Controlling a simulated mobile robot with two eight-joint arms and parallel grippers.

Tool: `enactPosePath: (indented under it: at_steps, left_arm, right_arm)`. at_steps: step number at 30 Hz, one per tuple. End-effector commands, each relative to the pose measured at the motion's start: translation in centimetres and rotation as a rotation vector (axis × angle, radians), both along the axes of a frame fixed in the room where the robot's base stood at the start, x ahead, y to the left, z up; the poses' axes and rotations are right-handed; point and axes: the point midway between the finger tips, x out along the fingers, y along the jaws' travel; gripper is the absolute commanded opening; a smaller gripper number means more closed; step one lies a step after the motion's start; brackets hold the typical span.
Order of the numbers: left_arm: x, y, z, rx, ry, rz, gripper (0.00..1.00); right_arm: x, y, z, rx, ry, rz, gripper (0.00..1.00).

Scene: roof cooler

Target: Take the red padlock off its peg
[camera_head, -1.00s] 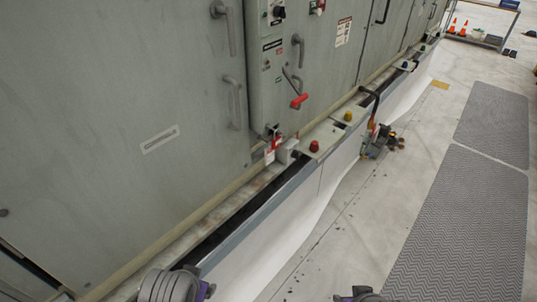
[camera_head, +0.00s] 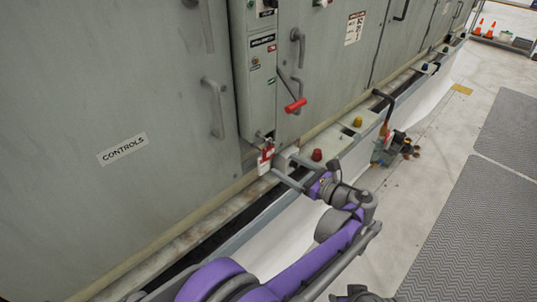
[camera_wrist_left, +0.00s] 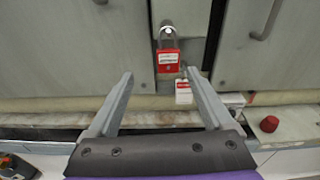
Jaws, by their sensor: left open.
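The red padlock (camera_head: 266,154) hangs low on the grey control panel, below the red-handled lever. In the left wrist view the padlock (camera_wrist_left: 168,62) shows a metal shackle and a white label, with a red and white tag (camera_wrist_left: 184,92) just below it to the right. My left gripper (camera_head: 284,165) is open and empty, its fingers pointing at the panel. In the wrist view the padlock appears between the fingertips (camera_wrist_left: 158,76), beyond them and apart from them.
The red-handled lever (camera_head: 295,105) and a door handle (camera_head: 214,108) stick out near the padlock. A red knob (camera_head: 317,155) and a yellow knob (camera_head: 358,122) stand on the ledge right of it. Open floor with grey mats (camera_head: 460,230) lies to the right.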

Motion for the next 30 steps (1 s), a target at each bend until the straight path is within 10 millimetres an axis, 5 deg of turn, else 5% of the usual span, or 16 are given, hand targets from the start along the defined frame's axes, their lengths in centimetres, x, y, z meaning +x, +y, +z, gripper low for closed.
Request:
enactPosePath:
  at_steps: [5, 30]
  left_arm:
    - [0.3, -1.5, 0.0, 0.068, -0.002, -0.013, 0.85]
    - [7.6, 5.8, -0.5, 0.065, -0.004, -0.012, 0.85]
  right_arm:
    - [0.0, 0.0, -0.1, 0.0, 0.0, 0.0, 0.5]
    - [0.3, 0.0, 1.4, 0.0, -0.006, 0.0, 0.5]
